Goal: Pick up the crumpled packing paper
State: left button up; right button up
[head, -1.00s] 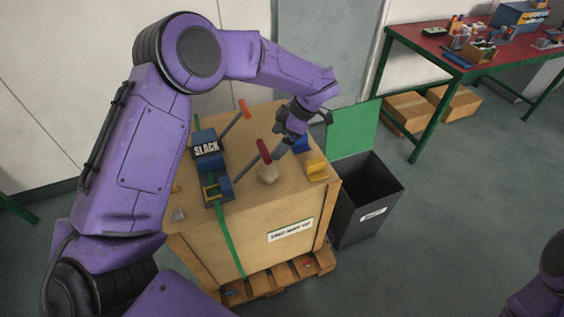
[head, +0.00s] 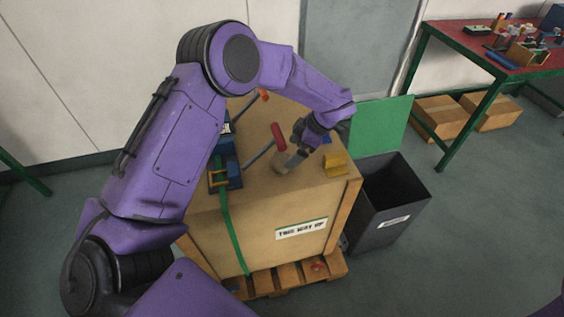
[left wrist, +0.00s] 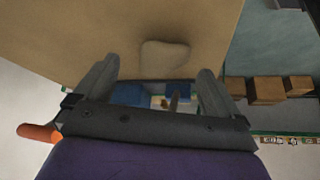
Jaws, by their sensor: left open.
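The crumpled packing paper (head: 279,165) is a small beige lump on top of the large wooden crate (head: 255,200), partly hidden behind my left gripper (head: 293,160) in the head view. My left gripper is open and empty, with its fingers pointing down close beside the paper. In the left wrist view the paper (left wrist: 165,56) lies just beyond the fingertips, roughly between the two fingers of the gripper (left wrist: 158,72). Whether a finger touches it I cannot tell. My right gripper is not in view.
A blue strap tensioner (head: 225,170) with red-ended levers (head: 279,136) stands left of the paper. A yellow block (head: 336,163) sits to its right on the crate. An open dark bin (head: 385,233) with a green panel (head: 380,125) behind it stands right of the crate.

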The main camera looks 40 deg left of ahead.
aim_at(289, 156)
pick_arm(q)
jog(key=x, duration=0.1)
jog(key=p+x, duration=0.1)
jog(key=x, duration=0.3)
jog(key=shift+s+d, duration=0.15)
jog(key=shift+s, duration=0.2)
jog(key=shift+f, duration=0.35)
jog(key=c, duration=1)
jog(key=shift+c, duration=0.2)
jog(key=shift+r, duration=0.15)
jog(key=s+d+b, duration=0.3)
jog(key=s+d, duration=0.8)
jog(key=d, duration=0.2)
jog(key=shift+s+d+r+b, duration=0.2)
jog(key=shift+s+d+b, duration=0.1)
jog(key=shift+s, duration=0.1)
